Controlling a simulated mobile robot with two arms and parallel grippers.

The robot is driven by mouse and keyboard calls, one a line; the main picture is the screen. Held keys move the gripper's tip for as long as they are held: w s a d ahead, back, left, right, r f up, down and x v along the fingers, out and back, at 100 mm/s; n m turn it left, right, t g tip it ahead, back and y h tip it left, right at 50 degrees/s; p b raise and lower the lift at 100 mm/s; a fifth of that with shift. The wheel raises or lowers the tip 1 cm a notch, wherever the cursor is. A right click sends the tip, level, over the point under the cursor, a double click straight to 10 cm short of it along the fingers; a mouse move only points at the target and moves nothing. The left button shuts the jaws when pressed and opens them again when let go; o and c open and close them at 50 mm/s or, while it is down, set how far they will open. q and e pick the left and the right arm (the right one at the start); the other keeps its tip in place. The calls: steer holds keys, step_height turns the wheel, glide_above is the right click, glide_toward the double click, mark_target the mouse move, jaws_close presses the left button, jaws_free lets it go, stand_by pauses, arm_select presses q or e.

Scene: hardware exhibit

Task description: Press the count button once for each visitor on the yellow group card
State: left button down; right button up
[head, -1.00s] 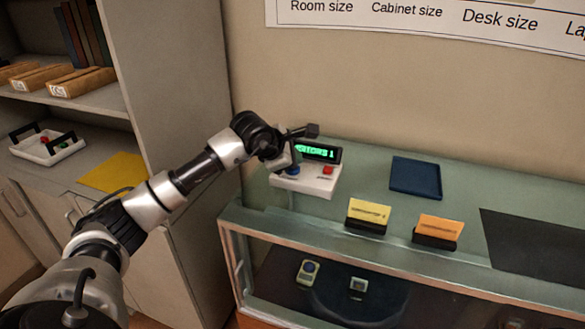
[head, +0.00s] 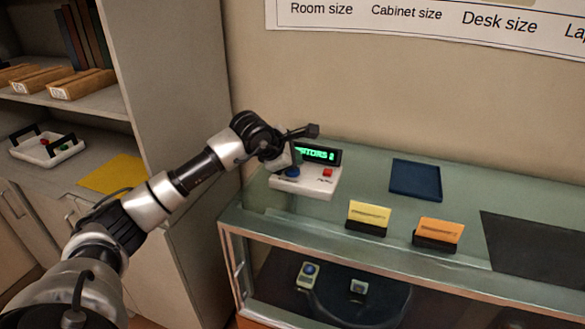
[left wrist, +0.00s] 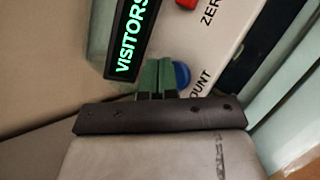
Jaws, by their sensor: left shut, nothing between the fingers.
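The white counter box (head: 320,183) stands on the glass cabinet's left end. Its green-lit display (head: 318,154) ends in "2"; the wrist view shows "VISITORS" on the display (left wrist: 132,35). The blue count button (head: 291,172) sits at the box's left, the red zero button (head: 328,172) at its right. My left gripper (head: 290,166) is shut and empty, its tips at the blue button, which shows beside them in the wrist view (left wrist: 182,75). I cannot tell whether they touch. The yellow group card (head: 369,214) stands in a dark holder; its print is too small to read surely.
An orange card (head: 439,230) stands right of the yellow one. A blue tray (head: 415,178) and a dark mat (head: 540,250) lie on the glass top. Shelves at left hold boxes, a white tray (head: 46,147) and a yellow sheet (head: 115,174).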

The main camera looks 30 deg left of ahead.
arm_select(q)
steer(key=shift+r, duration=0.35)
steer(key=shift+r+p, duration=1.5)
steer(key=shift+r, duration=1.05)
steer(key=shift+f, duration=0.15)
